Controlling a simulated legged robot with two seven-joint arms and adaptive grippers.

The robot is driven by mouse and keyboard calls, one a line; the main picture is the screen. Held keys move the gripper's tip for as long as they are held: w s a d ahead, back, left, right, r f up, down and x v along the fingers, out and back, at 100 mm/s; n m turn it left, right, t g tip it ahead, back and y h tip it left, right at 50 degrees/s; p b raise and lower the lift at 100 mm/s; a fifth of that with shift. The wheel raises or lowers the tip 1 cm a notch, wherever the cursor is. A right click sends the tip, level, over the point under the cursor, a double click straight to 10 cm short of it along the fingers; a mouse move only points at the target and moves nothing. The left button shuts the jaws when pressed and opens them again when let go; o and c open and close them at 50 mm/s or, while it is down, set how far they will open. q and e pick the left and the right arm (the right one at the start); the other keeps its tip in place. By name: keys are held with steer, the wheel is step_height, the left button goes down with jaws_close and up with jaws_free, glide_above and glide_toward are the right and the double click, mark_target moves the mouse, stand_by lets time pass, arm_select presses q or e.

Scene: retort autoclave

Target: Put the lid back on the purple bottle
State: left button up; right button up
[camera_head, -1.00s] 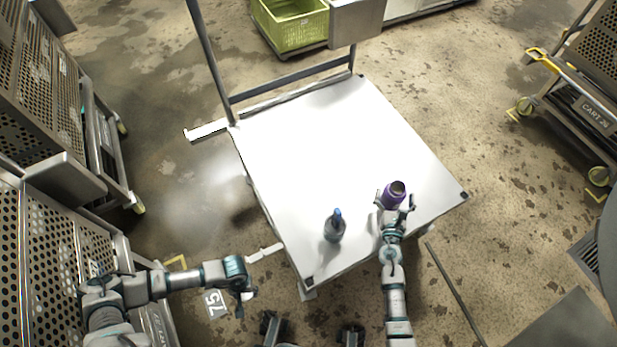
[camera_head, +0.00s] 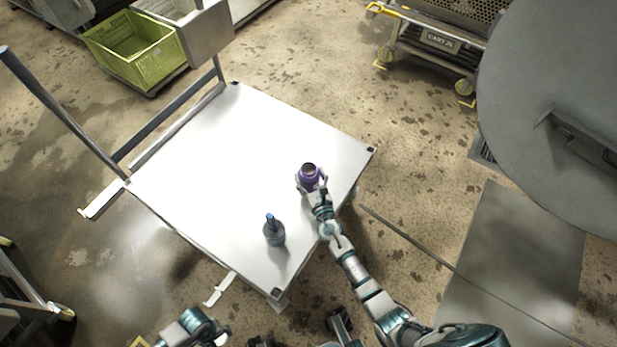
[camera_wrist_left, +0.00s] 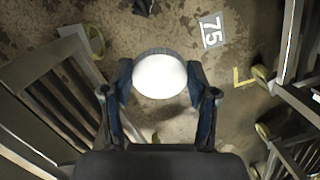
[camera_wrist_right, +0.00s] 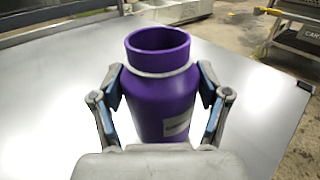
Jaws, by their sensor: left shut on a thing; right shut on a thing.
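The purple bottle (camera_head: 309,179) stands upright and open-topped on the white table, near its right edge. My right gripper (camera_head: 312,184) is shut around its sides; the right wrist view shows the bottle (camera_wrist_right: 162,95) between both fingers (camera_wrist_right: 160,82), with its mouth uncovered. My left gripper (camera_wrist_left: 160,75) is shut on a round white lid (camera_wrist_left: 160,77) with a grey rim, held over the floor. In the head view the left hand is at the bottom edge, left of the table, and the lid cannot be made out there.
A dark bottle with a blue top (camera_head: 273,231) stands on the white table (camera_head: 215,150), left of and nearer than the purple one. The table's left part is clear. A metal rail rises at its far-left side. A green crate (camera_head: 135,50) is beyond; a cart (camera_head: 440,45) stands far right.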

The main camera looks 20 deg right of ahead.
mark_target(315, 168)
arm_select(q)
steer(key=shift+t, duration=0.3)
steer(key=r+p, duration=0.1)
steer(key=w+d+r+p, duration=0.1)
steer(key=r, duration=0.1)
steer(key=w+r+p, duration=0.1)
steer(key=r, duration=0.1)
steer(key=shift+d, duration=0.15)
arm_select(e)
steer(key=r, duration=0.1)
steer(key=d+r, duration=0.1)
steer(key=r, duration=0.2)
steer(key=shift+s+d+r, duration=0.15)
steer(key=shift+d, duration=0.2)
arm_select(q)
steer(key=shift+w+a+r+p, duration=0.15)
steer(key=shift+a+r+p, duration=0.1)
steer(key=shift+r+p, duration=0.2)
steer(key=shift+w+a+r+p, duration=0.1)
steer(key=shift+a+r+p, duration=0.15)
steer(key=shift+r+p, duration=0.2)
steer(key=shift+d+r, duration=0.2)
steer(key=shift+d, duration=0.2)
steer(key=shift+a+f, duration=0.1)
steer(key=shift+a, duration=0.2)
arm_select(e)
steer(key=s+d, duration=0.3)
steer(key=s, duration=1.2)
steer(key=shift+d+r, duration=0.2)
steer(key=shift+r, duration=0.25)
